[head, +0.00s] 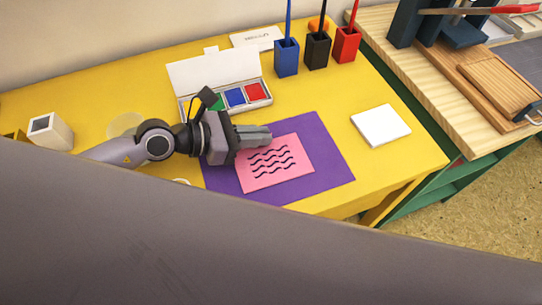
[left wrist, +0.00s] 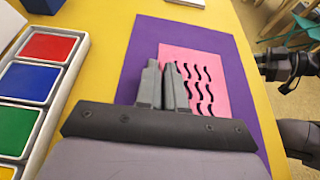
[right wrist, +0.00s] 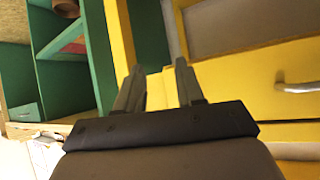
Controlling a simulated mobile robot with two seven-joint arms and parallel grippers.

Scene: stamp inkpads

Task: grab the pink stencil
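The pink stencil (head: 275,163) with black wavy slots lies over the purple mat (head: 325,158). It also shows in the left wrist view (left wrist: 222,82), right of the fingers. My left gripper (head: 262,136) reaches in from the left over the stencil's upper left part. In the left wrist view its fingers (left wrist: 163,68) are close together at the stencil's left edge. I cannot tell if that edge is between them. My right gripper (right wrist: 158,75) is open and empty, pointing at the table's lower side, away from the stencil.
An ink pad box (head: 264,91) with an upright lid stands behind the left gripper. A white tile (head: 380,125) lies right of the mat. Blue (head: 287,60), black (head: 317,52) and red (head: 346,46) holders stand at the back. Yellow table (head: 400,165) is clear at front right.

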